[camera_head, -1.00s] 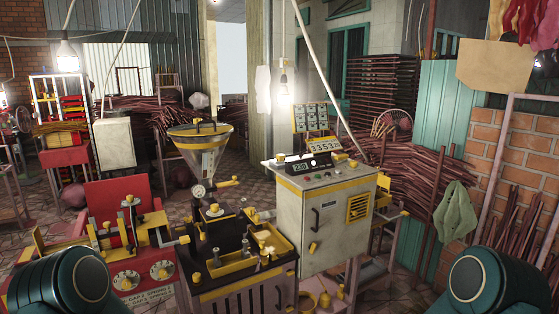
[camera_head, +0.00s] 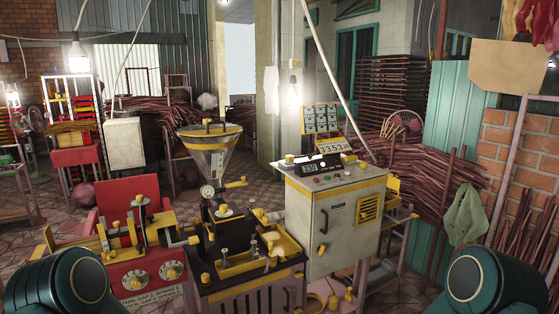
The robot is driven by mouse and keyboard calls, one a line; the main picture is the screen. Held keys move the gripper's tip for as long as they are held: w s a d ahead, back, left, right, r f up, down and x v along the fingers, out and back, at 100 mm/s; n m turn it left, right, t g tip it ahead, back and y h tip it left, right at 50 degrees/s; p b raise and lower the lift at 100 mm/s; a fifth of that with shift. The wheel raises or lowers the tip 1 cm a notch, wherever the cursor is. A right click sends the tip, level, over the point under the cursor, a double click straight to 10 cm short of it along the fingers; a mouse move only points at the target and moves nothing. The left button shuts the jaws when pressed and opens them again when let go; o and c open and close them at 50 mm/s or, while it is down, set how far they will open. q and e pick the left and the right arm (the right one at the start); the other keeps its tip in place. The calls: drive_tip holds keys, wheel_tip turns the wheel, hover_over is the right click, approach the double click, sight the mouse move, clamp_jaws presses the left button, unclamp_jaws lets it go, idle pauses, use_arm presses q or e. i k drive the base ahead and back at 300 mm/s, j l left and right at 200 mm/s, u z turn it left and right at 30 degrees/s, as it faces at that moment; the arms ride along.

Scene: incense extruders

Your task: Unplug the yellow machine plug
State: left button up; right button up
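An extruder machine with yellow trim stands in front of me, with a yellow-rimmed funnel hopper (camera_head: 209,155) over a dark base (camera_head: 250,292). A grey control cabinet (camera_head: 335,215) with yellow edges, a display and a handle stands to its right. A red and yellow machine (camera_head: 135,258) with two dials stands to its left. I cannot make out which small part is the plug. Small yellow fittings (camera_head: 333,300) show low between the extruder and the cabinet. Neither gripper is in view; only my teal arm links show in the bottom corners.
Bundles of reddish sticks (camera_head: 430,185) lie behind and right of the cabinet. A brick wall (camera_head: 512,150) and a hanging green cloth (camera_head: 465,215) are at the right. A lit bulb (camera_head: 293,92) hangs above the cabinet. Tiled floor shows at the left.

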sight(289, 158)
drive_tip(key=u, duration=0.45)
drive_tip(key=l+u, duration=0.15)
drive_tip(key=u, duration=0.25)
drive_tip(key=l+u, duration=0.15)
drive_tip(key=u, duration=0.3)
drive_tip(key=l+u, duration=0.75)
drive_tip(key=l, duration=0.15)
drive_tip(key=k+l+u, duration=0.15)
drive_tip(key=l, duration=0.15)
drive_tip(key=l+u, duration=0.15)
drive_tip(key=l, duration=0.15)
drive_tip(key=k+l+u, duration=0.15)
drive_tip(key=k+l, duration=0.15)
drive_tip(key=l, duration=0.25)
drive_tip(key=k+l, duration=0.15)
drive_tip(key=l, duration=0.2)
drive_tip(key=k+l+u, duration=0.1)
drive_tip(key=l, duration=0.3)
drive_tip(key=k+l, duration=0.45)
drive_tip(key=l, duration=0.25)
